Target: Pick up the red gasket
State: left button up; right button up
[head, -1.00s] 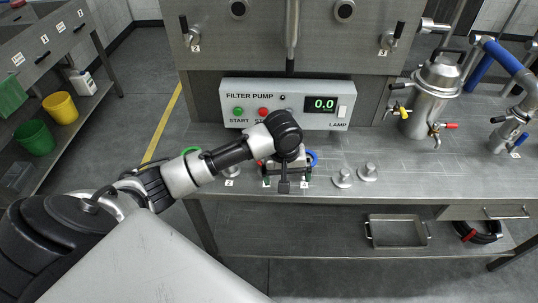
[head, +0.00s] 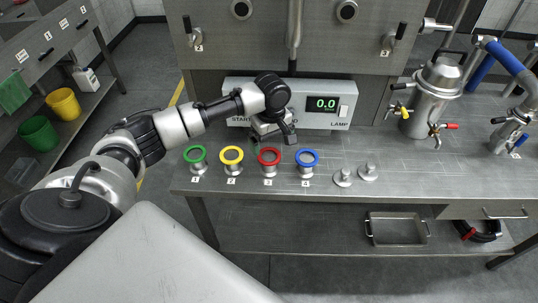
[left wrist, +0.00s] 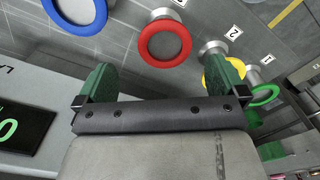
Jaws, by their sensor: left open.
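The red gasket (head: 260,159) is a ring on a short metal stand on the bench, between the yellow and blue gaskets. It also shows in the left wrist view (left wrist: 165,63) at top centre, beyond the fingers. My left gripper (head: 273,138) is open and empty, behind and above the red gasket, in front of the filter pump panel. In the left wrist view its two green fingers (left wrist: 163,72) are spread wide, with the red ring between their lines and apart from them. My right gripper is out of view.
Green (head: 187,158), yellow (head: 223,159) and blue (head: 299,160) gaskets stand on numbered stands in the same row. Two bare metal pegs (head: 343,178) are to the right. The pump panel (head: 350,90) is close behind my gripper. A steel vessel (head: 428,100) stands further right.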

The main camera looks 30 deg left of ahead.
aim_at(269, 156)
pick_arm(q)
jog(key=shift+s+a+f, duration=0.1)
jog(key=shift+s+f, duration=0.05)
jog(key=shift+f, duration=1)
jog(key=shift+s+f, duration=0.15)
jog(key=shift+f, duration=1)
jog(key=shift+f+p, duration=0.25)
jog(key=shift+p, duration=0.5)
jog(key=c, duration=1)
